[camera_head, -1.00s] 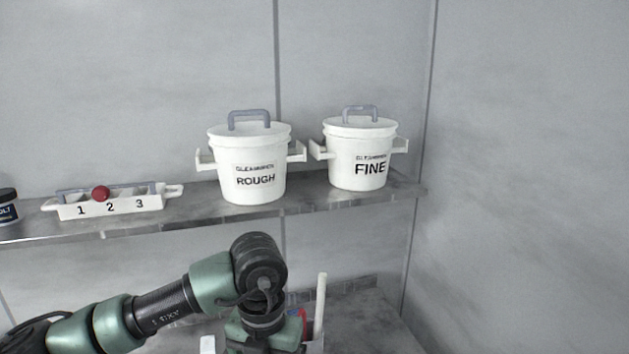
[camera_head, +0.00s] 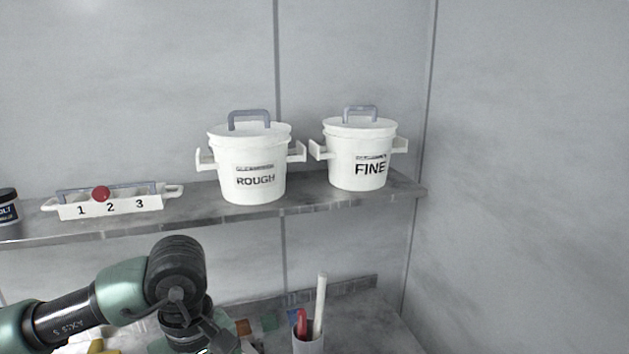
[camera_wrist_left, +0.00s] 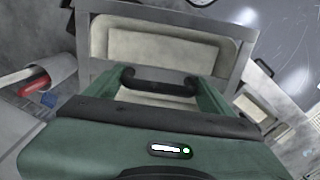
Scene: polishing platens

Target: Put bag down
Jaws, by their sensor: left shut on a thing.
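My left arm comes in from the left in the head view, and its gripper is below the picture there. In the left wrist view my left gripper (camera_wrist_left: 160,84) is shut at a dark bar-shaped handle. Beyond it lies a grey-framed thing with cream panels, apparently the bag (camera_wrist_left: 160,45). The gripper's green body hides its near part. I cannot tell whether it touches the surface below. My right gripper is not in view.
A shelf (camera_head: 318,207) holds the ROUGH bucket (camera_head: 250,165), FINE bucket (camera_head: 359,155) and a numbered rack (camera_head: 110,208). On the lower counter (camera_head: 365,325), a white cup (camera_head: 308,345) holds a rod and a red item; the cup (camera_wrist_left: 55,72) also shows in the wrist view.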

